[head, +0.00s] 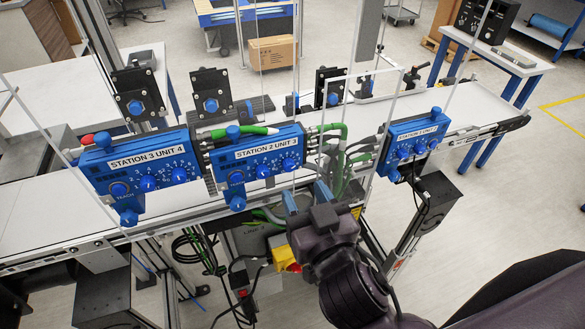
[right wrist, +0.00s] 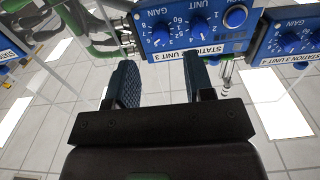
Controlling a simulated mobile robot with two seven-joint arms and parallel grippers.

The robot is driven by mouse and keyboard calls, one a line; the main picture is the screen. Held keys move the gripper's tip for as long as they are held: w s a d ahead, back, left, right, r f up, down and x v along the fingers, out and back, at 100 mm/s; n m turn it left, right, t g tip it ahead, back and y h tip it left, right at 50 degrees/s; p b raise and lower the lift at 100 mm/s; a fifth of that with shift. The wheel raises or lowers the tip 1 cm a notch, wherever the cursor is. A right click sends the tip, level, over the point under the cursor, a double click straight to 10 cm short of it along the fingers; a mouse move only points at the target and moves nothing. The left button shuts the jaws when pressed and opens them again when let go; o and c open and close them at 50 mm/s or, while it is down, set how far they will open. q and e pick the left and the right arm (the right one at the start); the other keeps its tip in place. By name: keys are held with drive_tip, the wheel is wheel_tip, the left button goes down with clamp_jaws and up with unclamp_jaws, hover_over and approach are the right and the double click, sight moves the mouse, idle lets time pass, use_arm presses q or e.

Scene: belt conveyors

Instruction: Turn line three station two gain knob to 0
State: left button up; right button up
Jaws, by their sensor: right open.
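The blue box labelled STATION 2 UNIT 3 (head: 262,158) hangs at the belt's front side; in the right wrist view the same box (right wrist: 212,44) shows upside down. Its gain knob (head: 290,165) is the rightmost in the head view and the leftmost in the wrist view (right wrist: 161,40). The knob's exact setting is too small to read. The unit knob (right wrist: 198,30) sits beside it. My right gripper (head: 306,197) is open and empty, just below and right of the box. In the wrist view its fingers (right wrist: 160,75) stand apart from the gain knob. My left gripper is out of view.
The STATION 3 UNIT 4 box (head: 140,170) stands on the left, and the STATION 1 box (head: 413,143) on the right. Green-plugged cables (head: 335,150) and clear panels are close to my right gripper. A yellow switch box (head: 283,252) is below it.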

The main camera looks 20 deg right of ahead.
sight(291, 169)
drive_tip(key=shift+w+a+p, duration=0.1)
drive_tip(key=shift+w+p, duration=0.55)
drive_tip(key=shift+w, duration=2.4)
drive_tip(key=shift+c, duration=0.4)
clamp_jaws()
